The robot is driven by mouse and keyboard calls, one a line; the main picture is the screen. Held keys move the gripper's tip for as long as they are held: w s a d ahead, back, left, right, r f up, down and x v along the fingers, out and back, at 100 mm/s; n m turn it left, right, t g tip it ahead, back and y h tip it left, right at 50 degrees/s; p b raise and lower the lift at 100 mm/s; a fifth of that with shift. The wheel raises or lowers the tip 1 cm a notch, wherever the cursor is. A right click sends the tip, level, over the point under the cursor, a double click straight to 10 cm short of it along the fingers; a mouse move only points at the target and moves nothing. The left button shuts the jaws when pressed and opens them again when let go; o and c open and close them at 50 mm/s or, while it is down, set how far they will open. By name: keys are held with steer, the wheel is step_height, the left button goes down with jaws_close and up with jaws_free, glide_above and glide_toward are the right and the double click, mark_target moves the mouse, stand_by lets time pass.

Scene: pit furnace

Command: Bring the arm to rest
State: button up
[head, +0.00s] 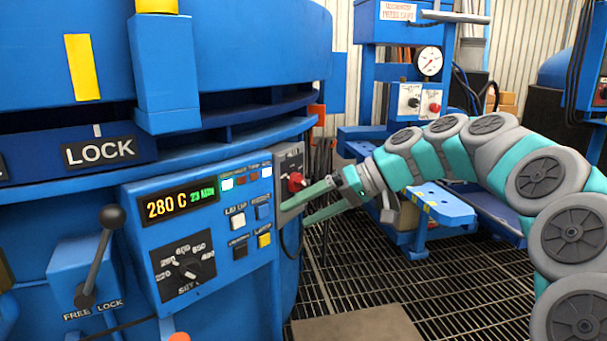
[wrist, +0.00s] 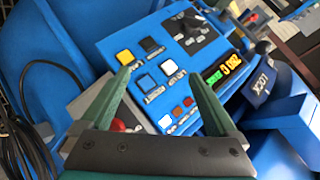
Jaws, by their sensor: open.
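My gripper (head: 293,215) is at the right edge of the furnace's control panel (head: 215,262) in the head view, its two green fingers apart and nothing between them. In the wrist view my gripper (wrist: 158,76) spans part of the same panel, with white, yellow and dark buttons between and beyond the fingers. My arm reaches in from the right in a bent arch. A red knob (head: 296,182) on a grey plate is close by the fingers. I cannot tell whether a finger touches the panel.
The blue furnace (head: 260,45) fills the left, with a black-knobbed lever (head: 98,245) at its front. The panel display (head: 180,201) reads 280 C. A blue press (head: 390,75) with a gauge (head: 429,61) stands behind my arm. Open grating floor (head: 390,275) lies below.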

steer(key=s+f+m+g+h, duration=0.15)
steer(key=s+f, duration=0.25)
steer(key=s, duration=0.4)
steer(key=s+f+h, duration=0.3)
steer(key=s+f, duration=0.2)
steer(key=s, duration=0.2)
steer(key=s+d+f+m+g+h, duration=0.1)
steer(key=s+d+f+m+h, duration=0.1)
steer(key=s+d+f, duration=0.4)
steer(key=s+d+f+m+h, duration=0.1)
steer(key=s+d+f+h, duration=0.2)
steer(key=s, duration=0.5)
steer(key=s+d+f+m+g+h, duration=0.1)
steer(key=s+d+f+m+h, duration=0.1)
steer(key=s+d+f, duration=0.4)
steer(key=s+a+p+v, duration=0.1)
steer(key=s+p+v, duration=0.2)
steer(key=p+v, duration=1.1)
steer(key=shift+a+r, duration=0.25)
steer(key=shift+r, duration=0.35)
steer(key=shift+s+t, duration=0.1)
steer(key=shift+t, duration=0.15)
